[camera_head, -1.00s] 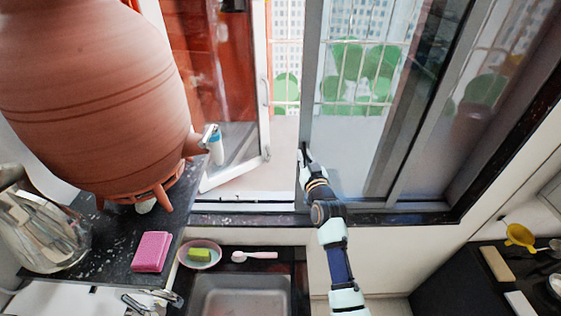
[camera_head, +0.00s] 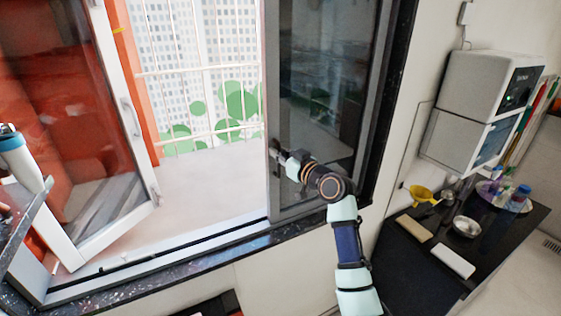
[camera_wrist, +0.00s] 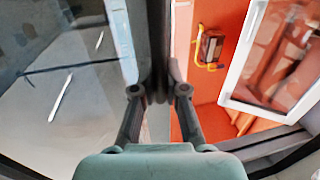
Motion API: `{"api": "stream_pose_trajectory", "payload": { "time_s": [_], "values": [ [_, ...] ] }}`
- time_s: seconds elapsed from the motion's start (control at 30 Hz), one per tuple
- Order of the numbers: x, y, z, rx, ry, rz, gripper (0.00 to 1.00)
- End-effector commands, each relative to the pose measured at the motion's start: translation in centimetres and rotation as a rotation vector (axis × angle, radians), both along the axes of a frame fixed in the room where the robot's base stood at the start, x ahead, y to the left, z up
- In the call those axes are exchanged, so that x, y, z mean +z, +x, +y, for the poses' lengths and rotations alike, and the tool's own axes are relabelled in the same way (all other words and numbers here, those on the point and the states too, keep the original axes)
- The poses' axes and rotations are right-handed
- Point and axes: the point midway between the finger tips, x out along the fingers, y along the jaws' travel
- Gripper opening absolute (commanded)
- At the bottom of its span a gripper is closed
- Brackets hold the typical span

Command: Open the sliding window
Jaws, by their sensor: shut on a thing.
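The sliding window pane (camera_head: 318,75) has dark glass in a grey frame and stands at the right side of the window opening in the head view. My gripper (camera_head: 274,150) is at the left edge of this pane, partway up. In the wrist view my gripper (camera_wrist: 159,92) has one finger on each side of the grey frame edge (camera_wrist: 158,35) and is shut on it. The exact finger contact is partly hidden by the frame. Left of the pane, the opening is wide and shows a pale ledge.
A white-framed hinged window (camera_head: 125,95) stands ajar at the left, with a white bottle (camera_head: 22,165) near it. Outside are railings (camera_head: 200,68) and green plants. A dark counter (camera_head: 405,265) at the right holds a yellow strainer (camera_head: 424,193); a white dispenser (camera_head: 478,105) hangs above.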

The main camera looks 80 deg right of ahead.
Motion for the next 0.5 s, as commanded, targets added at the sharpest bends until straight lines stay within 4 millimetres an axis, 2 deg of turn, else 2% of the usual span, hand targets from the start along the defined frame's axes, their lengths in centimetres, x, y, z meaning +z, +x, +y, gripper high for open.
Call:
{"api": "stream_pose_trajectory", "payload": {
  "time_s": [0.4,0.43,0.5],
  "values": [
    [0.04,0.11,-0.05,0.004,0.001,0.001,0.00],
    [0.04,0.11,-0.04,0.005,0.001,0.001,0.17],
    [0.03,0.12,-0.04,0.005,0.001,0.001,0.28]
  ]
}}
